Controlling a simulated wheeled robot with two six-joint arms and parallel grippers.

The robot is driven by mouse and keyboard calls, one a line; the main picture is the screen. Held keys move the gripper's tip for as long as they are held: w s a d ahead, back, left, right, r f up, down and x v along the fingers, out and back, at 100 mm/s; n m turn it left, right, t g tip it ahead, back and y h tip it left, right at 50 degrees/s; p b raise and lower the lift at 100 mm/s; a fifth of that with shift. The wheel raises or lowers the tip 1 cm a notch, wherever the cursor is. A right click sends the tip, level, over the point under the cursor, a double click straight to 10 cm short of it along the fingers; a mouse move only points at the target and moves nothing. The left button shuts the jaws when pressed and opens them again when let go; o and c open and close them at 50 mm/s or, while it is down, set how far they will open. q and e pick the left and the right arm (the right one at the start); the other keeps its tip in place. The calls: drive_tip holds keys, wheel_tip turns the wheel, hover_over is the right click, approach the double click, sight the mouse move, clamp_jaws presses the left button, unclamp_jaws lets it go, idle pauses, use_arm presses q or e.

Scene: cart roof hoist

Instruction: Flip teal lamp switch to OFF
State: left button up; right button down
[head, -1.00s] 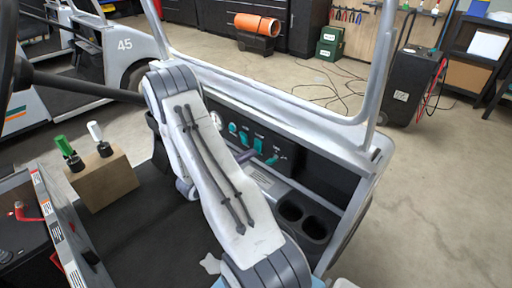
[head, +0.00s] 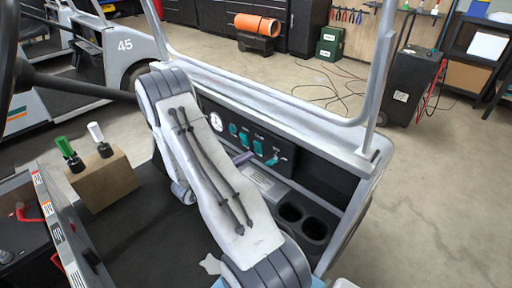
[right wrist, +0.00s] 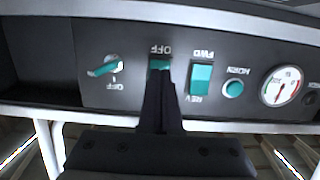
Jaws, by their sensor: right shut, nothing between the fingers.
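The dark dash panel (head: 315,174) carries several teal controls. A teal rocker (right wrist: 160,64) labelled OFF, apparently the lamp switch, shows in the right wrist view; its other end is hidden behind my fingers. It also shows in the head view (head: 258,145). My right gripper (right wrist: 160,92) is shut and empty, its fingertips in front of this rocker; I cannot tell whether they touch it. In the head view the right gripper (head: 243,157) shows as a small purplish tip beside my arm. My left gripper is not in view.
Beside the rocker are a FWD/REV rocker (right wrist: 200,78), a HORN button (right wrist: 233,88), a round gauge (right wrist: 281,87) and a teal rotary switch (right wrist: 103,68). Cup holders (head: 302,219) lie below the panel. A wooden block (head: 103,183) holds green and white-handled items.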

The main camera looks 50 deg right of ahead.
drive_tip(key=shift+w+a+r+p, duration=0.2)
drive_tip(key=shift+a+p, duration=0.1)
drive_tip(key=shift+a, duration=0.9)
drive_tip(key=shift+w+a+r+p, duration=0.15)
drive_tip(key=shift+a+p, duration=0.15)
drive_tip(key=shift+a, duration=0.85)
